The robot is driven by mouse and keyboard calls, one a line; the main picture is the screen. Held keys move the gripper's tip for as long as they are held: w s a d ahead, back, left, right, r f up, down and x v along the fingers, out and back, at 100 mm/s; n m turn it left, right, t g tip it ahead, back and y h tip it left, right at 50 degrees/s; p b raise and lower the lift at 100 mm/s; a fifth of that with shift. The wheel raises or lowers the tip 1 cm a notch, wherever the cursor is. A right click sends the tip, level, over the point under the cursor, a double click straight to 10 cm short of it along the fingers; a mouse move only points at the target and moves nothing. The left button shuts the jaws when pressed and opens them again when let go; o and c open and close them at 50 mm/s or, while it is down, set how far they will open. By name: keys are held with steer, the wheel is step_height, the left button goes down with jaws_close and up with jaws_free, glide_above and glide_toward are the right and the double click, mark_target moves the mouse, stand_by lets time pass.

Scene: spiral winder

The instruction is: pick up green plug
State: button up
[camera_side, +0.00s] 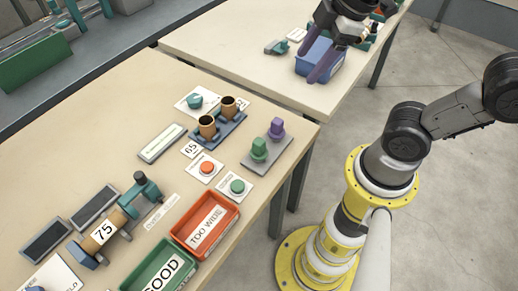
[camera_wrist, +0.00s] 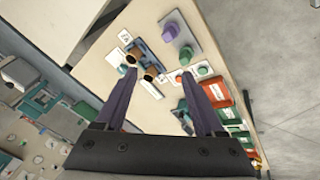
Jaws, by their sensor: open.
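The green plug (camera_side: 259,149) stands upright on a grey plate (camera_side: 248,165) near the right edge of the near table. A purple plug (camera_side: 277,128) stands on the same plate, just behind it. In the wrist view the green plug (camera_wrist: 186,54) shows near the right fingertip in the picture, with the purple plug (camera_wrist: 170,30) above it. My gripper (camera_side: 308,66) is open and empty, with dark purple fingers pointing down. It is well above and away from the plug, in front of the far table in the side view. Both fingertips show in the wrist view (camera_wrist: 159,73).
Two brown-topped spools (camera_side: 208,127) stand on a blue holder left of the plugs. Red (camera_side: 207,168) and green (camera_side: 237,187) buttons sit in front. A red bin (camera_side: 205,222) and green bin (camera_side: 160,268) are nearer. A blue bin (camera_side: 325,62) stands on the far table.

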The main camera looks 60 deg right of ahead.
steer(key=w+a+f+n+g, duration=0.2)
steer(key=w+a+f+n, duration=0.1)
steer(key=w+a+n, duration=0.15)
steer(key=n+g, duration=0.3)
steer(key=n, duration=0.1)
glide_above(259, 150)
steer(key=f, duration=0.7)
steer(key=shift+w+d, duration=0.15)
steer(key=shift+w, duration=0.25)
step_height(259, 150, down, 8)
steer(key=shift+d, duration=0.1)
steer(key=f, duration=0.2)
steer(key=d+f, duration=0.1)
steer(key=f, duration=0.1)
steer(key=shift+a+f, duration=0.1)
steer(key=shift+f, duration=0.55)
steer(key=shift+c, duration=0.2)
jaws_close()
